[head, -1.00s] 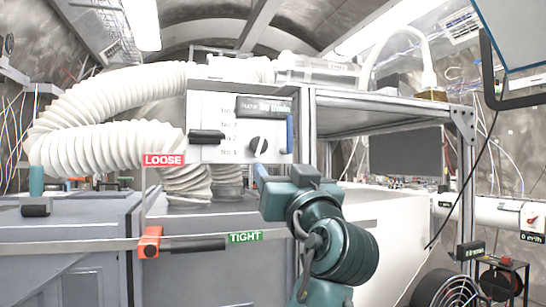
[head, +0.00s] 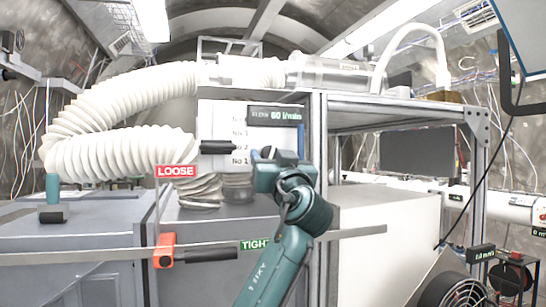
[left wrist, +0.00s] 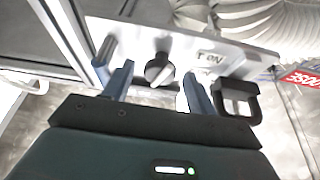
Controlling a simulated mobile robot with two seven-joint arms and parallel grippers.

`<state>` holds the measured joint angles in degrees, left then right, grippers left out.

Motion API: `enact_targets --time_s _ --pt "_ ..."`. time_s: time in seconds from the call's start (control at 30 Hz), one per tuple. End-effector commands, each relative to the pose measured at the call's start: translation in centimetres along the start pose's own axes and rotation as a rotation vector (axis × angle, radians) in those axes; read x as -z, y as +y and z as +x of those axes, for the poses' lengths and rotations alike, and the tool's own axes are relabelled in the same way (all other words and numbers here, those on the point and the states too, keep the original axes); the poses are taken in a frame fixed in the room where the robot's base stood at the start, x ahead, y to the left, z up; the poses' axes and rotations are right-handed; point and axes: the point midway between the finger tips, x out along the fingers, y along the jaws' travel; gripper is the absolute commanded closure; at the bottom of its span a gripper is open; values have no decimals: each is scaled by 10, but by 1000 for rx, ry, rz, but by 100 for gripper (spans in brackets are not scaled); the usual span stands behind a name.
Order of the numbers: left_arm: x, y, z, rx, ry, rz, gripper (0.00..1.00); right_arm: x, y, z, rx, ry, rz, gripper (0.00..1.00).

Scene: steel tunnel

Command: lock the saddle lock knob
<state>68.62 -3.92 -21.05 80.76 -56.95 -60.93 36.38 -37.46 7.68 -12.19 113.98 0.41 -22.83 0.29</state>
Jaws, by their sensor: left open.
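An orange clamp (head: 164,250) sits on the metal rail, with a black lever (head: 205,256) pointing right; I take this to be the saddle lock knob. The red LOOSE sign (head: 177,171) is above it and the green TIGHT sign (head: 254,245) is to its right, beyond the lever's end. My left gripper (head: 275,158) is up and right of the clamp, in front of the white panel. In the left wrist view its blue fingers are open on either side of a round black panel knob (left wrist: 159,70); I cannot tell whether they touch it. My right gripper is not in view.
The white panel (head: 222,125) has numbered labels and a black handle (head: 218,147), which also shows in the left wrist view (left wrist: 240,100). A white ribbed hose (head: 110,155) fills the left. A metal frame (head: 322,180) stands right of my arm. Grey cabinets (head: 60,240) stand below.

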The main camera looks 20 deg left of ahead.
Motion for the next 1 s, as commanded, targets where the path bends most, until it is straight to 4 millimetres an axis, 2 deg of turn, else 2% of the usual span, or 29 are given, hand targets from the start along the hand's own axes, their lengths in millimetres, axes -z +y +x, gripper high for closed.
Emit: enact_targets --time_s 0.13,0.67,1.0 --pt "0 0 0 0 0 0 45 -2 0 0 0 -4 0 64" --pt "0 0 -1 0 0 1 88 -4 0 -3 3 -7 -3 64" --pt "0 0 0 -21 -1 51 88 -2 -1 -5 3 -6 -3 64"
